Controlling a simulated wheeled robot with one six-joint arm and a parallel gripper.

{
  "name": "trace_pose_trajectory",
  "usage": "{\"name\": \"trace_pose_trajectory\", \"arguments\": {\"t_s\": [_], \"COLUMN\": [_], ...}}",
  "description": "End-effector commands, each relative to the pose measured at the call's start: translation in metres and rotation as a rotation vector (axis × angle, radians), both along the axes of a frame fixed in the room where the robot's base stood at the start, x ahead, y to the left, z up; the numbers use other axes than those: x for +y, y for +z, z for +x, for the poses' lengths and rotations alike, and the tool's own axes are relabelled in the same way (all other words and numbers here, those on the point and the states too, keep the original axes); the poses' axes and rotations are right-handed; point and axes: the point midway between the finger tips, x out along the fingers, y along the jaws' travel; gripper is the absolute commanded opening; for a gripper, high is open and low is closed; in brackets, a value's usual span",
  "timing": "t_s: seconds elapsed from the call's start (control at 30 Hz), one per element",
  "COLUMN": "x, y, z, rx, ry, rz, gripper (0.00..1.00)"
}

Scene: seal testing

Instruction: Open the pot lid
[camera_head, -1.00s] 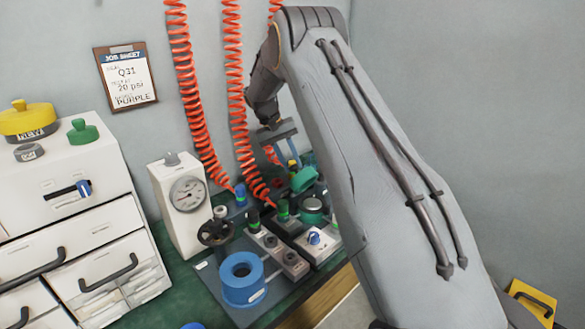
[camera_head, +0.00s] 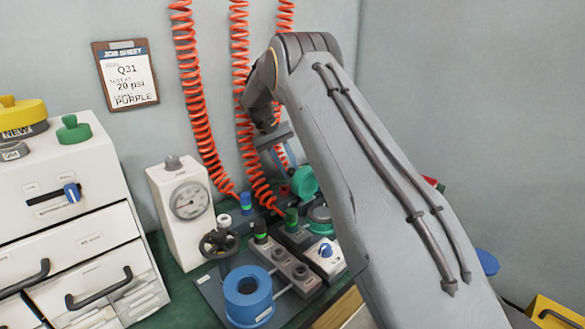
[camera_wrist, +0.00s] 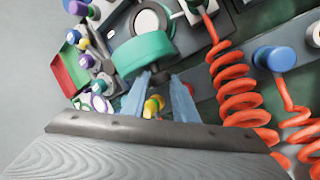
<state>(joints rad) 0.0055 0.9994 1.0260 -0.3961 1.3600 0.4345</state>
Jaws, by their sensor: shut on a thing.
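The teal lid (camera_head: 305,183) is tilted up on edge behind my arm in the camera_head view. It shows as a teal disc (camera_wrist: 143,53) at the fingertips in the camera_wrist view. My gripper (camera_wrist: 158,78) is shut on the lid, seemingly at its dark knob between the two bluish fingers. In the camera_head view the fingertips are mostly hidden by my arm. The pot (camera_head: 320,214) is a low teal body with a grey top, just below and right of the lid. A pale round face (camera_wrist: 150,20) beyond the lid is probably the pot's top.
A white gauge box (camera_head: 180,225), a dark handwheel (camera_head: 219,243) and a blue ring (camera_head: 248,312) stand left of the pot. Grey valve blocks (camera_head: 291,268) and a white switch box (camera_head: 324,262) are in front. Orange coiled hoses (camera_head: 245,110) hang close by my gripper.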

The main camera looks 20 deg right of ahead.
Motion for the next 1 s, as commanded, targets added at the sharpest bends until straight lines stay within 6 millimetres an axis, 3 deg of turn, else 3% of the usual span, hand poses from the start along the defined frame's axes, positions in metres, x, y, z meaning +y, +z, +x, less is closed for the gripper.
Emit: {"name": "trace_pose_trajectory", "arguments": {"t_s": [0.37,0.4,0.5,0.83,1.0], "x": [0.006,0.007,0.006,0.0,0.008], "y": [-0.002,-0.002,-0.001,0.002,0.019], "z": [0.001,0.001,0.001,0.001,0.007], "rx": [0.0,-0.001,-0.001,-0.003,-0.006], "ry": [0.007,0.007,0.006,0.0,0.002], "rz": [0.002,0.003,0.001,0.0,-0.001], "gripper": [0.0,0.31,0.44,0.44,0.44]}}
